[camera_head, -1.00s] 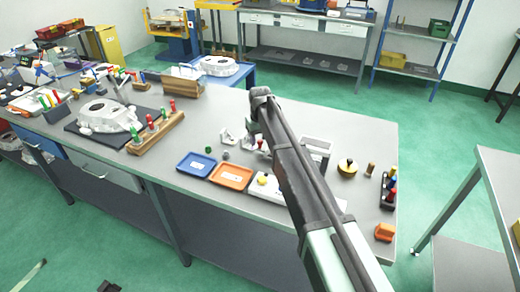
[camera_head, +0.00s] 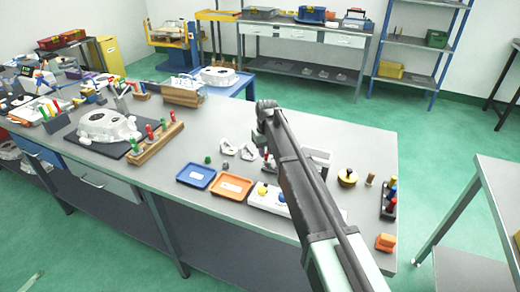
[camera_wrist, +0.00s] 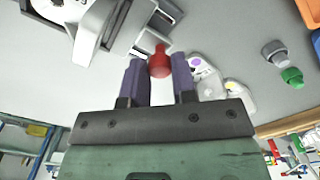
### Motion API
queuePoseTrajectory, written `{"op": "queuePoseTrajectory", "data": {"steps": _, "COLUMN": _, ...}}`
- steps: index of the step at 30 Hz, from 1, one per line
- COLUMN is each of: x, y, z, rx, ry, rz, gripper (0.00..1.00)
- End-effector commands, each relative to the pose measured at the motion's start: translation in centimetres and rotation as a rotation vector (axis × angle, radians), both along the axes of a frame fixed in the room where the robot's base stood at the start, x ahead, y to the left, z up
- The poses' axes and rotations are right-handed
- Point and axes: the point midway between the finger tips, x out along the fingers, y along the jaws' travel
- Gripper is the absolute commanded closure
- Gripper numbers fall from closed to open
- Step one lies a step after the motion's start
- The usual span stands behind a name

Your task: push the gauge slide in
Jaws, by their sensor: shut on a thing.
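My gripper (camera_wrist: 157,72) is shut on a red knob (camera_wrist: 159,63), which stands between its two purple-grey fingers in the wrist view. The knob meets a light grey slide block (camera_wrist: 133,27) just beyond the fingertips, part of the gauge. How far in the slide sits cannot be told. In the head view my forearm hides most of the gauge and my fingers; a bit of red shows left of the arm.
Pale castings (camera_head: 238,150) lie left of my arm, near green and grey knobs (camera_wrist: 291,77).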

Motion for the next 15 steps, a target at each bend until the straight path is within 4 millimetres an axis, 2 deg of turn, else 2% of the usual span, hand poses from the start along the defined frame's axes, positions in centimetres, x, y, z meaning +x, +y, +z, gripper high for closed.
{"op": "queuePoseTrajectory", "data": {"steps": 3, "x": -1.1, "y": -2.6, "z": 0.0, "rx": 0.000, "ry": -0.001, "rz": -0.003, "gripper": 1.00}}
{"op": "queuePoseTrajectory", "data": {"steps": 6, "x": -1.5, "y": -3.8, "z": 0.0, "rx": 0.000, "ry": -0.001, "rz": -0.001, "gripper": 1.00}}
{"op": "queuePoseTrajectory", "data": {"steps": 15, "x": -1.4, "y": -4.1, "z": 0.0, "rx": 0.000, "ry": -0.001, "rz": 0.000, "gripper": 1.00}}
